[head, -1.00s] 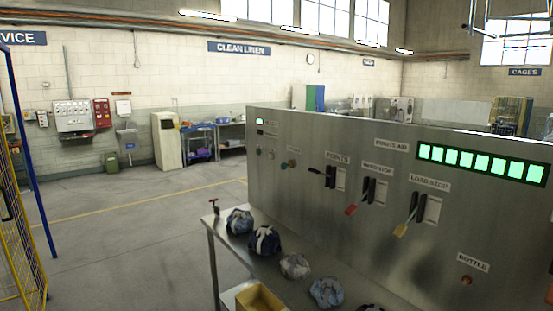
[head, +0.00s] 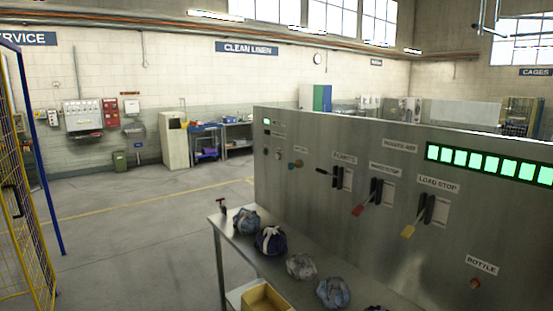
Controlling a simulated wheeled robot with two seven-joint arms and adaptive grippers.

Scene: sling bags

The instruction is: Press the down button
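A grey metal control panel (head: 330,205) stands at the right in the head view. At its left end are small green indicators (head: 266,121), a small round knob or button (head: 278,154) and a blue-and-brass control (head: 295,164); their labels are too small to read. A round reddish button (head: 475,284) sits low on the right, under a label reading BOTTLE. I cannot make out a button marked down. Neither of my grippers is in view.
A yellow mesh fence (head: 22,190) stands left. The floor between is open.

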